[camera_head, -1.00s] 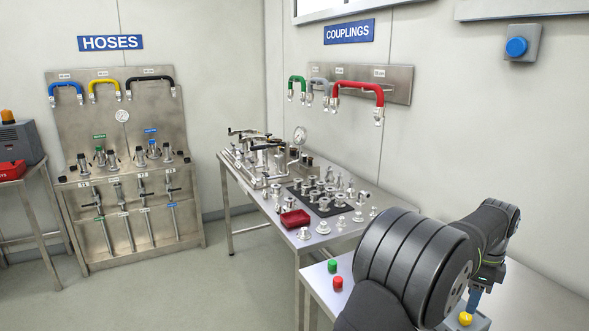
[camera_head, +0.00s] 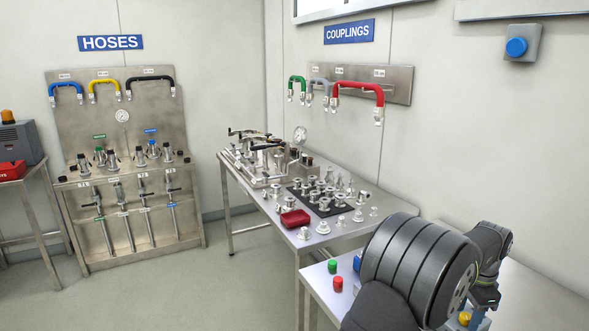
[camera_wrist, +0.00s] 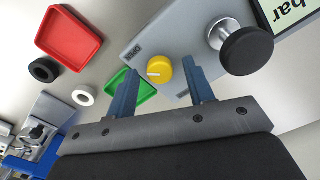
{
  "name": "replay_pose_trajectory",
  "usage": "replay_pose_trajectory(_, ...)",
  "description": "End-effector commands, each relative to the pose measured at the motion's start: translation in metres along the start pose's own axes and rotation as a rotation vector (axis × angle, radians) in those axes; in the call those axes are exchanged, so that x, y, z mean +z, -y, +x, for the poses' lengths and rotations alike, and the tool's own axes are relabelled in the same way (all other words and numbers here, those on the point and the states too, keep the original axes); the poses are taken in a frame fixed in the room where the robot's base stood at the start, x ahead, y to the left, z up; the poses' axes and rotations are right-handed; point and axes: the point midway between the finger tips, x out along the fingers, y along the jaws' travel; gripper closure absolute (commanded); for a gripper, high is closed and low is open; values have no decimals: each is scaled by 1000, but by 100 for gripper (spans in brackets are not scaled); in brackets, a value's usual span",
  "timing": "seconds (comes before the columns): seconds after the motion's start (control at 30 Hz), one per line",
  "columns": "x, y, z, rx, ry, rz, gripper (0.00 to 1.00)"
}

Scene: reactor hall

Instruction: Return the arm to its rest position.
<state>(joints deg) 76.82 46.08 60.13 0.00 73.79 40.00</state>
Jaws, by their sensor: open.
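My gripper (camera_wrist: 164,70) is open, with its two blue fingers apart and nothing between them. In the head view my gripper (camera_head: 484,297) is at the lower right, partly hidden behind my arm, above the near bench. The wrist view shows a round yellow knob (camera_wrist: 158,72) beyond the fingertips, on a grey panel (camera_wrist: 152,42). I cannot tell how far below the fingers it lies. My arm is folded at the lower right of the head view, with its large dark joint in front.
A black knob on a silver stem (camera_wrist: 246,50) is right of the fingers. A red tray (camera_wrist: 68,42) and a green tray (camera_wrist: 119,77) lie to the left. The couplings table (camera_head: 258,205) stands beyond the near bench.

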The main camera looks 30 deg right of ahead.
Motion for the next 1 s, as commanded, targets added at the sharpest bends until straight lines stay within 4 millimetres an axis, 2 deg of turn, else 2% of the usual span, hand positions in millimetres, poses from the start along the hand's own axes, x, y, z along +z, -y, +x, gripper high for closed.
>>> replay_pose_trajectory(1.0,0,0,0,0,0,-810,52)
